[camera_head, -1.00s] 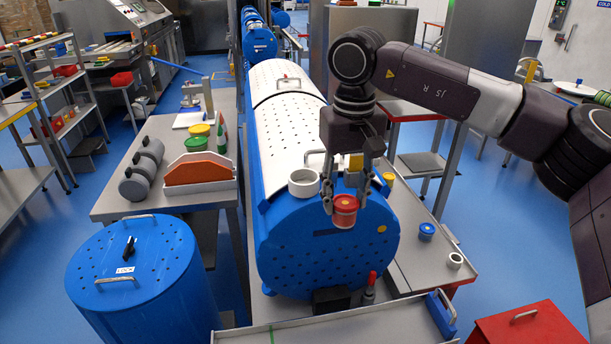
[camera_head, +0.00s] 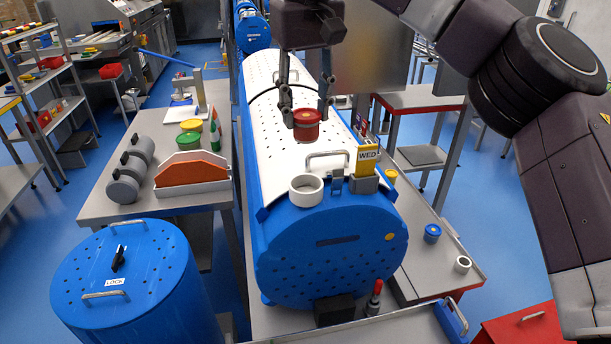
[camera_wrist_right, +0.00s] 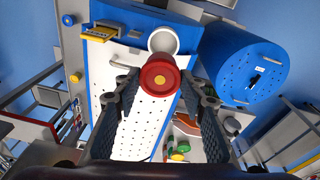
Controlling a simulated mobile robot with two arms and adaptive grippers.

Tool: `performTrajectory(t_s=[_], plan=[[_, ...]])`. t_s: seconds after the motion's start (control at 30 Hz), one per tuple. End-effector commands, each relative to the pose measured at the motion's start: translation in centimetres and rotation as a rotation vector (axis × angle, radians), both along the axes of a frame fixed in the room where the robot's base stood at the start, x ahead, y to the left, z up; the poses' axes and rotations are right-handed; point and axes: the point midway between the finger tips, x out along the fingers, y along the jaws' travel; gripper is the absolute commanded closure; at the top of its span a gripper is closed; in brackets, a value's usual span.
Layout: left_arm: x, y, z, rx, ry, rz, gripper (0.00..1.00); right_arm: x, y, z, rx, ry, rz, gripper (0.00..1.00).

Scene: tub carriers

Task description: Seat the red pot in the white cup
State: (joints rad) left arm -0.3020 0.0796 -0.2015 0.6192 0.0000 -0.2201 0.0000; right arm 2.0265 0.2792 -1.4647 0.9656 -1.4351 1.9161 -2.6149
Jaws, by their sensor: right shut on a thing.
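In the right wrist view the red pot (camera_wrist_right: 160,76) sits between the two fingertips of my right gripper (camera_wrist_right: 160,82). The white cup (camera_head: 306,189) stands open and empty at the front edge of the drum's top. It is nearer than the pot and apart from it; the wrist view shows the cup (camera_wrist_right: 163,41) just beyond the pot. My left gripper is out of view.
A metal handle (camera_head: 328,156) and a yellow WED tag (camera_head: 367,158) stand close to the cup. A blue lidded drum (camera_head: 125,285) is at front left. A side table (camera_head: 130,205) holds a tray with an orange piece. A small blue pot (camera_head: 432,233) and a white ring (camera_head: 462,264) lie at right.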

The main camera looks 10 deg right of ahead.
Motion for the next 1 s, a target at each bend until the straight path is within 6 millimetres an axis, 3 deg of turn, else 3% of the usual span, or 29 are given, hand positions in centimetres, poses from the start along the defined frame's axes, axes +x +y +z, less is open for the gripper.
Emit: performTrajectory(t_s=[0.1,0.3,0.57,0.8,1.0], plan=[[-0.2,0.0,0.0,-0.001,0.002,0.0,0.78,0.0,-0.1,-3.3,-0.001,0.003,0.001,1.0],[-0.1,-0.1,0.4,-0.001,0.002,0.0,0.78,-0.1,-0.1,-7.2,0.001,0.001,-0.001,1.0],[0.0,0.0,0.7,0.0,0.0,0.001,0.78,0.0,0.0,-9.2,0.0,0.001,-0.002,1.0],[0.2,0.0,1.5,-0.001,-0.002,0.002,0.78,0.0,0.0,-12.5,0.0,0.0,-0.001,1.0],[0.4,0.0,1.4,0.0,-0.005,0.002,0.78,0.0,0.0,-12.8,0.002,-0.002,-0.002,1.0]])
